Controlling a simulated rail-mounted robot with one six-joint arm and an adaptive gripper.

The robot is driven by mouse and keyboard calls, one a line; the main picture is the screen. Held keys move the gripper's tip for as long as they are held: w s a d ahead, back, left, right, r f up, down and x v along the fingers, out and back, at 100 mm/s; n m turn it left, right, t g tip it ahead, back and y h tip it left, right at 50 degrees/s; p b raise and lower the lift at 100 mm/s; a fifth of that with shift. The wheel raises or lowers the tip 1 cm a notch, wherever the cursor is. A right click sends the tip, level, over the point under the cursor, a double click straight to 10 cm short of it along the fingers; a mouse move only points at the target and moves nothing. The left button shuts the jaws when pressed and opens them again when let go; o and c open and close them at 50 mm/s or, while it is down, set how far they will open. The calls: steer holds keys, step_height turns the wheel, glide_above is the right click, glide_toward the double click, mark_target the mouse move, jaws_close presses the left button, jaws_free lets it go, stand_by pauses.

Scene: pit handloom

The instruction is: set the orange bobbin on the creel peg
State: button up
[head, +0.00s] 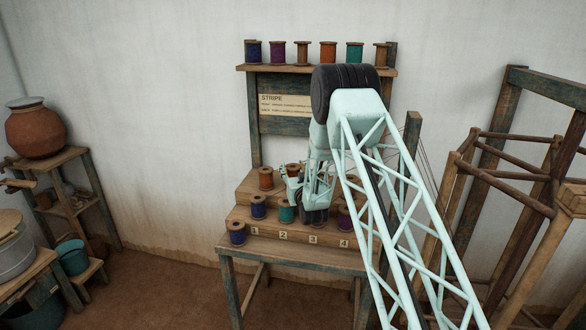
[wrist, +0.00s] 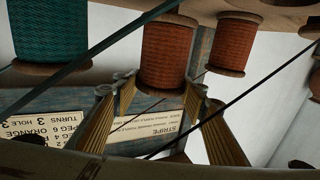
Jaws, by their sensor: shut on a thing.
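An orange bobbin (wrist: 165,55) with wooden flanges sits between the fingers of my gripper (wrist: 168,96) in the wrist view, which looks upside down. My gripper is shut on it. In the head view my gripper (head: 312,190) is over the stepped wooden stand (head: 290,248), and the held bobbin is largely hidden by my arm. Another orange bobbin (head: 265,177) stands on an upper step, and an orange one also shows beside the held bobbin in the wrist view (wrist: 232,42). I cannot make out the creel peg.
The top shelf (head: 290,68) carries a row of bobbins above a STRIPE card (head: 285,105). Thin threads cross the wrist view. A wooden frame (head: 480,190) stands at right.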

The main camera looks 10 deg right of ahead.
steer(key=shift+f+b, duration=0.8)
steer(key=shift+f, duration=0.2)
steer(key=shift+f, duration=0.15)
steer(key=o, duration=1)
steer(key=shift+c, duration=0.2)
steer(key=o, duration=0.4)
steer(key=shift+r+b, duration=0.4)
steer(key=shift+r, duration=3.1)
